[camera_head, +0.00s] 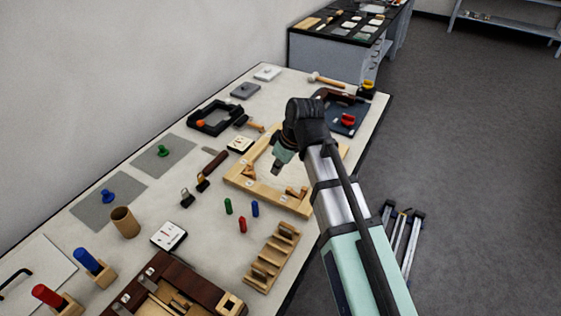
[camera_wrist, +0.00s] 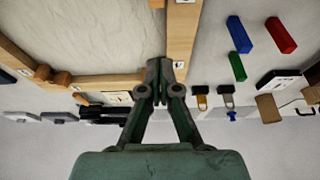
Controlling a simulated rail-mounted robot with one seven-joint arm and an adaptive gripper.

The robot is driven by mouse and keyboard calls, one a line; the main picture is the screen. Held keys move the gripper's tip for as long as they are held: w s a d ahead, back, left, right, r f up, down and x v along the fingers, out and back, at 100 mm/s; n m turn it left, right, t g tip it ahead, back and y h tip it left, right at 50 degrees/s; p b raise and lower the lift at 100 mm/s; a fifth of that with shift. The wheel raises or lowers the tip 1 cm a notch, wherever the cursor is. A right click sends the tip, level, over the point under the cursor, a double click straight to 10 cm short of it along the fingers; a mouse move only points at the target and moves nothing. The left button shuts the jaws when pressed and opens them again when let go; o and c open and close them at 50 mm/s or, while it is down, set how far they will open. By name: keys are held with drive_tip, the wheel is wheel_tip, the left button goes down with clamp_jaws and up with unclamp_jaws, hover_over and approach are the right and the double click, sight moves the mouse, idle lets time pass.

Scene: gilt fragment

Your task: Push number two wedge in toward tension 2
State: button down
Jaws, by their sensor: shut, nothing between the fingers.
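A pale wooden frame (camera_head: 262,193) lies on the table with brown wedge pieces at its inner corners. One wedge piece (camera_head: 251,171) shows by the left corner and another (camera_head: 297,192) by the near corner. In the wrist view the frame (camera_wrist: 110,83) has a brown wedge piece (camera_wrist: 52,76) on its left stretch. The labels are too small to read, so I cannot tell which wedge is number two. My gripper (camera_head: 276,171) is shut and empty, pointing down over the frame's inside near the left corner. In the wrist view its fingertips (camera_wrist: 160,65) cover that corner; contact is unclear.
A slotted wooden rack (camera_head: 262,275) lies near the table's front edge. Two small clamps, a dark-handled tool (camera_head: 215,161) and a white card (camera_head: 240,144) lie left of the frame.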

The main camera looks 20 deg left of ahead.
sight(289, 192)
drive_tip(key=x, duration=0.5)
drive_tip(key=shift+a+f+p, duration=0.1)
drive_tip(key=shift+f+p, duration=0.2)
drive_tip(key=shift+p, duration=0.1)
drive_tip(key=d, duration=0.1)
drive_tip(key=d+p, duration=0.1)
drive_tip(key=d, duration=0.1)
drive_tip(key=shift+s+d, duration=0.1)
drive_tip(key=shift+s, duration=0.25)
drive_tip(key=shift+d, duration=0.35)
